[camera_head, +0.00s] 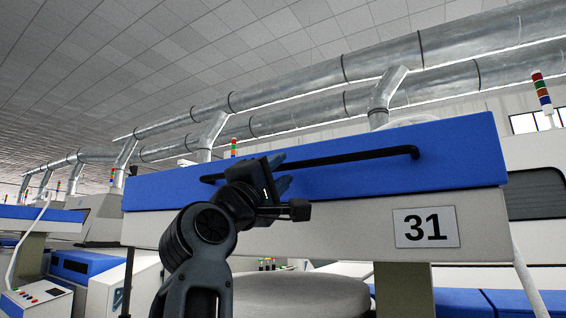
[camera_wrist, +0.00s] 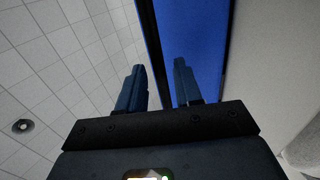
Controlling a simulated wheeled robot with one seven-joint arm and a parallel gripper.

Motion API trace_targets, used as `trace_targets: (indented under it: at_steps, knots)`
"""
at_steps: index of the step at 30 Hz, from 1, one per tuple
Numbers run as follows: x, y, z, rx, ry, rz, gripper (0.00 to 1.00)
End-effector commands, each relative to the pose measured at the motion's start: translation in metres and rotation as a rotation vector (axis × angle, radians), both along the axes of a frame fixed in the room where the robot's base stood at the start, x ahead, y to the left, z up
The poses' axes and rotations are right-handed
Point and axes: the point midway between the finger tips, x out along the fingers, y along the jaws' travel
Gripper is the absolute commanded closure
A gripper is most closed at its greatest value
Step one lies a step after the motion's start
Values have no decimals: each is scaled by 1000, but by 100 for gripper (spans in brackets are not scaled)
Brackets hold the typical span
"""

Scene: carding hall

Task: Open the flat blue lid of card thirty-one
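The flat blue lid (camera_head: 440,165) of card thirty-one is down on the pale machine front, above the "31" plate (camera_head: 426,228). A long black bar handle (camera_head: 345,158) runs along its front face. My gripper (camera_head: 281,172) is in front of the lid near the handle's left half and hides part of it. In the wrist view my gripper (camera_wrist: 158,80) has its two fingers apart. A dark strip, likely the handle (camera_wrist: 153,45), passes between them in the picture, with the blue lid (camera_wrist: 195,30) behind. I cannot tell whether the fingers touch it.
A round grey can (camera_head: 290,295) stands under the machine front. Metal ducts (camera_head: 290,85) run overhead, one branch dropping behind the lid. Another card with a blue lid (camera_head: 40,212) and a button panel (camera_head: 35,300) are at the left.

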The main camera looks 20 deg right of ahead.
Motion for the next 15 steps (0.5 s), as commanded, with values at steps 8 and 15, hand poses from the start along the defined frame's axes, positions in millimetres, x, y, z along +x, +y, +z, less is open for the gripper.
trace_targets:
  at_steps: [8,15]
  knots:
    - [11,-15,13,-2,1,-1,66]
    - [12,-16,13,-2,1,-1,66]
